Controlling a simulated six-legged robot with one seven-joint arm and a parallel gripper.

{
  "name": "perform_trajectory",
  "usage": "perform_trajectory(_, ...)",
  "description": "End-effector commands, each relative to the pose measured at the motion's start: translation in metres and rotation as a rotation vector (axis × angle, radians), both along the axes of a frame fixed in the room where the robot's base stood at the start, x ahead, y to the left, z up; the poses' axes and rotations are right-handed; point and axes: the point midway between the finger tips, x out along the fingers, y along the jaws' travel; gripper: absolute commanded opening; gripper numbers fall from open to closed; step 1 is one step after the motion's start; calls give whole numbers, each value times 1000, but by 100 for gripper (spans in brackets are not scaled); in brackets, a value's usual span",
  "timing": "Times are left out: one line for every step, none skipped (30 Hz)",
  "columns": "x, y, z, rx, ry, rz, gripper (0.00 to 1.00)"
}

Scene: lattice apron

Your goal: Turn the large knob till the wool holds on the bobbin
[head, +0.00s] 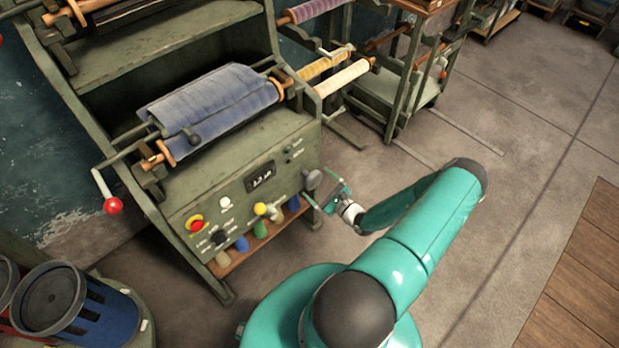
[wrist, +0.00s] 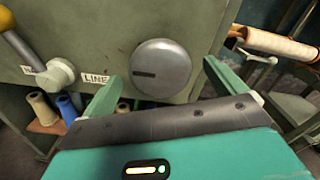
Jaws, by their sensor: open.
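The large knob (wrist: 161,68) is a round grey disc with a dark slot on the green machine panel. In the wrist view its slot lies near level, to the left of its middle. In the head view the knob (head: 312,179) sits at the panel's right end. My gripper (wrist: 160,85) is open, with one green finger on each side of the knob and apart from it. In the head view my gripper (head: 322,198) is at the panel's right end. Blue wool is wound on the wide bobbin (head: 215,110) above the panel.
A yellow-tipped lever (head: 260,209) stands left of the knob, beside a LINE label (wrist: 96,79). A red button (head: 195,223) and a lit display (head: 262,176) are on the panel. Small spools (head: 241,243) stand on a shelf below.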

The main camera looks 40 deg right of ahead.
Motion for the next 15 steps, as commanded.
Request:
perform_trajectory(11, 1, 0, -2, -2, 2, 96)
perform_trajectory(16, 1, 0, -1, -2, 2, 96)
perform_trajectory(23, 2, 0, 0, -1, 3, 96)
perform_trajectory(28, 2, 0, 0, -1, 2, 96)
perform_trajectory(32, 2, 0, -1, -2, 1, 96)
perform_trajectory(36, 2, 0, -1, -1, 2, 96)
perform_trajectory(40, 3, 0, -1, -1, 2, 96)
perform_trajectory(42, 3, 0, -1, 0, 2, 96)
perform_trajectory(45, 3, 0, -1, -1, 1, 96)
perform_trajectory(47, 3, 0, -1, -1, 1, 96)
perform_trajectory(48, 3, 0, -1, -1, 1, 96)
perform_trajectory(49, 3, 0, -1, 0, 0, 96)
perform_trajectory(49, 3, 0, -1, 0, 0, 96)
perform_trajectory(50, 3, 0, -1, 0, 0, 96)
perform_trajectory(50, 3, 0, -1, 0, 0, 96)
